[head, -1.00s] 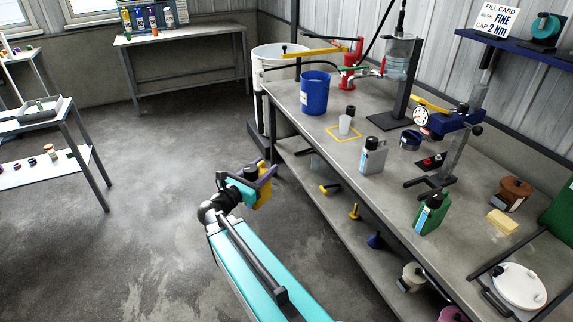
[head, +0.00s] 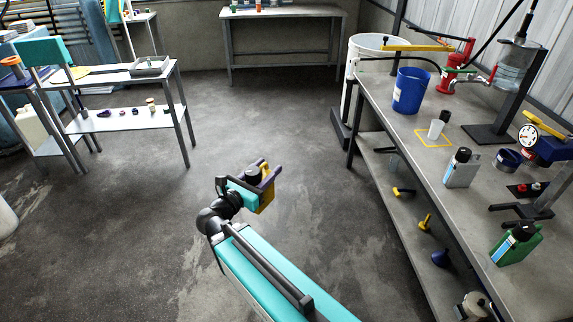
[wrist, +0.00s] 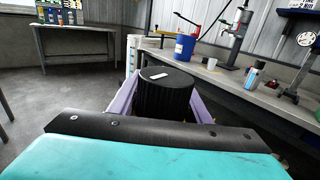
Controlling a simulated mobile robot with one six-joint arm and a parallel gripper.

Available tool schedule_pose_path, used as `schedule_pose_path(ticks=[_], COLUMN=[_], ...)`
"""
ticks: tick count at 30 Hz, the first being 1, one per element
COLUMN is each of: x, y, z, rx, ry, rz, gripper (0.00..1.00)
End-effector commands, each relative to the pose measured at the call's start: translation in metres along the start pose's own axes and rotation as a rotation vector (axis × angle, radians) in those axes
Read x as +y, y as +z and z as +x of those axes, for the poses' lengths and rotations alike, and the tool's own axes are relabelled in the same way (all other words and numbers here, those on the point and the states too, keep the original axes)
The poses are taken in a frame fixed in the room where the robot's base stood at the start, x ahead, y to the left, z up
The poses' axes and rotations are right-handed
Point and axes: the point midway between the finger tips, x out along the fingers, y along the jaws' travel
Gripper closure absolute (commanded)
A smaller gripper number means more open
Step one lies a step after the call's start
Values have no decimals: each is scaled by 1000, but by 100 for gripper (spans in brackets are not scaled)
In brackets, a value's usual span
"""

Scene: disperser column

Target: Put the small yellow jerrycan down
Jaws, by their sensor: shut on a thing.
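My gripper (head: 264,177) is shut on the small yellow jerrycan (head: 267,201) and holds it in the air over open floor, left of the long workbench. In the head view, the yellow body shows between and below the purple fingers, with a black cap on top. In the wrist view, the jerrycan's ribbed black cap (wrist: 166,91) fills the space between the purple fingers, and its body is hidden below. Nothing touches the jerrycan from beneath that I can see.
The long workbench (head: 405,160) on the right carries a blue bucket (head: 411,91), a grey bottle (head: 461,168) and a green can (head: 515,244). A two-level table (head: 125,121) stands at left, with small items. Another table (head: 282,13) stands at the back. The floor between is clear.

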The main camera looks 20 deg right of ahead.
Motion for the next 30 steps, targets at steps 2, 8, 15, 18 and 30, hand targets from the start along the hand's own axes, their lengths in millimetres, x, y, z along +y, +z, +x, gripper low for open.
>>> schedule_pose_path(ticks=[2,8,15,18,30], x=[6,13,13,13,17], y=[1,1,1,1,1], z=[-11,-22,-22,-22,-28], rx=[-2,-2,-2,-2,-2], ry=[16,32,32,32,43], rz=[0,-1,-1,0,0], gripper=[100,100,100,100,100])
